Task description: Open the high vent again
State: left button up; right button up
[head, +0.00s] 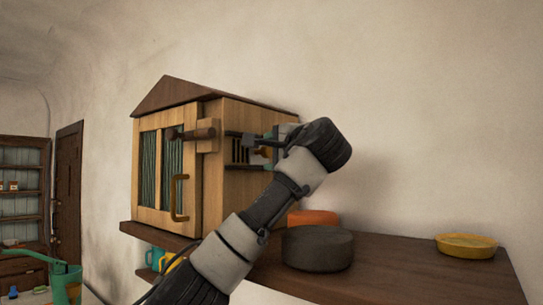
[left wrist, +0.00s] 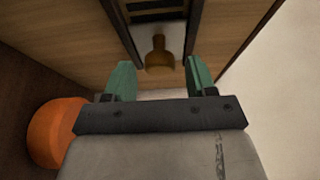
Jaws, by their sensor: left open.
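The high vent (head: 241,151) is a dark slatted opening in the right side wall of a small wooden house-shaped cabinet (head: 212,180). In the left wrist view its dark frame and slats (left wrist: 156,8) are at the top. A brown knob (left wrist: 160,58) stands on a pale plate below the slats; it also shows in the head view (head: 264,151), partly covered. My left gripper (left wrist: 160,78) is open, its green fingers apart on either side of the knob's line. I cannot tell whether they touch it. My left arm hides part of the cabinet side. My right gripper is not in view.
The cabinet stands on a dark wooden shelf (head: 400,270). An orange bowl (head: 312,217) and a dark round pot (head: 317,250) are close beneath my left arm. A yellow dish (head: 466,246) lies farther right.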

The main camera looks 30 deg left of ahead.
pick_arm(q)
jog(key=b+v, duration=0.4)
jog(key=v, duration=0.5)
jog(key=shift+d, duration=0.4)
jog(key=shift+s, duration=0.15)
